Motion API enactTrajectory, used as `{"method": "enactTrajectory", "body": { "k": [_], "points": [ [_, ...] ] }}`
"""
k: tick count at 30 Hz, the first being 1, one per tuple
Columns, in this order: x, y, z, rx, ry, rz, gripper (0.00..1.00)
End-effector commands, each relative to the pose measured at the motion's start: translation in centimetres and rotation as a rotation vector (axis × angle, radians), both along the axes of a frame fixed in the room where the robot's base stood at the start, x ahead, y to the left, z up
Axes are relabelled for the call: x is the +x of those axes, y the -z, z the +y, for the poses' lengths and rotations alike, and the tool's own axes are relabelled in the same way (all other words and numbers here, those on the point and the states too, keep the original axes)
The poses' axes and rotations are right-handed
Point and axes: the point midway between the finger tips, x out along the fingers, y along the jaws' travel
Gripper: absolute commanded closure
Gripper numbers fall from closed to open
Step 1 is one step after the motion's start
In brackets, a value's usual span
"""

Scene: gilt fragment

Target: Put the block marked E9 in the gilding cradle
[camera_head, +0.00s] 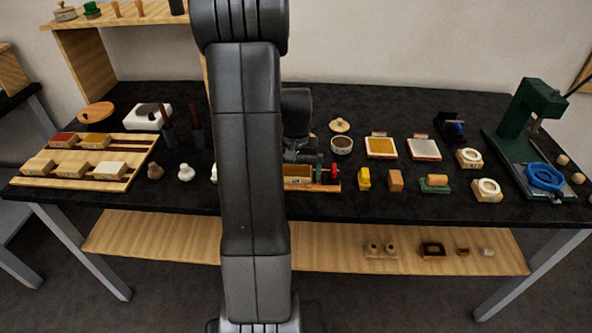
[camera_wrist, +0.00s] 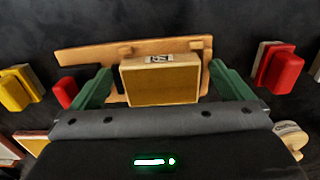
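My gripper (camera_wrist: 160,76) is open, with its green fingers on either side of a wooden block (camera_wrist: 160,84). The block has a tan-gold top and a pale label whose small marks I cannot read surely. Dark gaps show between the block and both fingers. The block sits at a light wooden holder (camera_wrist: 88,56) with a raised back strip, which may be the gilding cradle. In the head view, the block (camera_head: 298,171) and holder (camera_head: 322,187) show just right of my arm, partly hidden by it. My gripper (camera_head: 302,158) is low over them.
A wooden rack (camera_head: 84,172) with several blocks stands at the left. Right of the holder are a yellow item (camera_head: 364,179), a brown block (camera_head: 396,180) and a green-based roller (camera_head: 435,184). A green press (camera_head: 527,120) stands far right. Red pieces (camera_wrist: 280,70) lie near my fingers.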

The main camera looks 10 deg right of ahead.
Motion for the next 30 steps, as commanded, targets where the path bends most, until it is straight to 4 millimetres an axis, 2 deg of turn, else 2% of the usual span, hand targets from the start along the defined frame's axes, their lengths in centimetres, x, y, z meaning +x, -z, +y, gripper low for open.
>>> {"method": "enactTrajectory", "body": {
  "k": [7,11,14,24,30],
  "points": [
    [0.0,-0.3,0.0,0.000,0.000,0.000,0.01],
    [0.0,-1.4,0.0,0.000,0.000,-0.001,0.01],
    [0.1,-3.0,0.0,-0.001,0.000,-0.005,0.01],
    [0.1,-10.5,0.0,-0.001,0.000,-0.005,0.01],
    [0.0,-12.7,0.0,0.000,0.000,-0.001,0.01]
  ]
}}
